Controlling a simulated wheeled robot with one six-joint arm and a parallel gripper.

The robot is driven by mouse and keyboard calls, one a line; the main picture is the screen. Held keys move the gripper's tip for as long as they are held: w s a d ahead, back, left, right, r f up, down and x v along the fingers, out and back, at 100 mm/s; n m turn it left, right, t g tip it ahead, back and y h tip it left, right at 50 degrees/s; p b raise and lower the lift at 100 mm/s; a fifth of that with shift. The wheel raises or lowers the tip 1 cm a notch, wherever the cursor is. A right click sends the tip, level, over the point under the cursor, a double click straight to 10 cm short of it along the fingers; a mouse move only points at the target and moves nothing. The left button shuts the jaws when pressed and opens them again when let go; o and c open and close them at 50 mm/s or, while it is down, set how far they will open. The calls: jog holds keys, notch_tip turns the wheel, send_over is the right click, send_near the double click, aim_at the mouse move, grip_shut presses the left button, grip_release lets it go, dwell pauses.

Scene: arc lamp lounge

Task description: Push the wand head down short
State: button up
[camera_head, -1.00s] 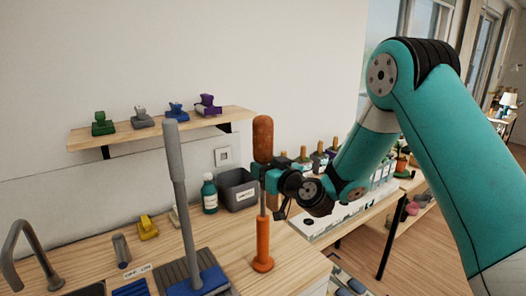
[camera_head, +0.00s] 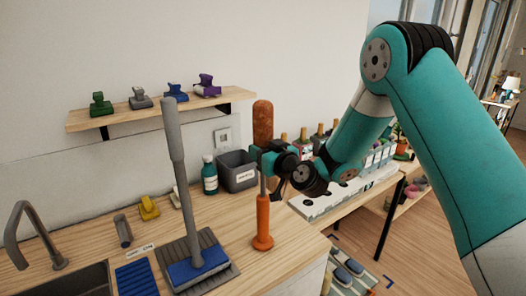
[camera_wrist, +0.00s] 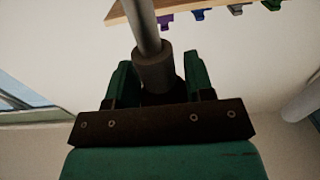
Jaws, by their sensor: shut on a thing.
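The wand stands upright on the wooden counter (camera_head: 185,232). It has a rust-brown head (camera_head: 263,122) at the top, a thin grey shaft (camera_head: 263,186) and an orange handle with a round foot (camera_head: 263,216). My gripper (camera_head: 266,160) is shut on the wand just below the head. A short length of bare shaft shows between the gripper and the orange handle. In the wrist view, the green fingers sit on either side of a dark grey collar (camera_wrist: 154,70), with the lighter shaft (camera_wrist: 143,25) running out from it. The brown head does not show there.
A grey post on a blue base (camera_head: 178,165) stands left of the wand. A green bottle (camera_head: 209,176) and grey bin (camera_head: 237,170) stand behind. A shelf (camera_head: 150,115) holds several coloured clips. The sink (camera_head: 75,280) is front left. The counter's right edge is close to the wand.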

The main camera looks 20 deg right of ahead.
aim_at(263, 196)
notch_tip(263, 196, down, 12)
jog(key=b, duration=1.3)
jog(key=shift+f, duration=0.2)
jog(key=shift+f+b, duration=0.3)
jog(key=shift+b, duration=0.1)
jog(key=shift+s+f, duration=0.1)
jog(key=o, duration=0.9)
jog(key=shift+o, duration=0.2)
jog(key=shift+f, duration=0.1)
jog(key=shift+r, duration=0.2)
